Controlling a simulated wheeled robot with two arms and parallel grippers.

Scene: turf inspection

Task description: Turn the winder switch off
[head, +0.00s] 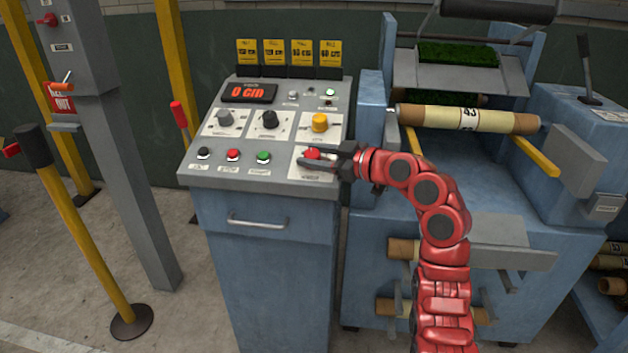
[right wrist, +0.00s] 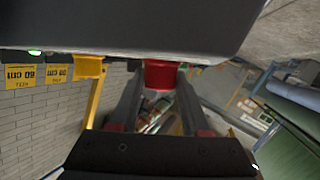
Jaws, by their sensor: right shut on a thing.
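The winder switch is a red knob (head: 312,153) on a pale label plate at the lower right of the control console (head: 262,181). My right gripper (head: 318,160) reaches in from the right, and its fingers are shut on the red knob. In the right wrist view the red knob (right wrist: 160,75) sits between the two fingertips, under the dark console edge. The knob's pointer and most of its label are hidden by the fingers. My left gripper is not in view.
The console also carries a display (head: 249,93) reading 0 cm, a grey knob (head: 225,119), a black knob (head: 269,119), a yellow knob (head: 319,122) and several push buttons. The blue winder machine (head: 480,205) with a cardboard tube (head: 468,118) stands at right. A yellow post (head: 85,235) stands at left.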

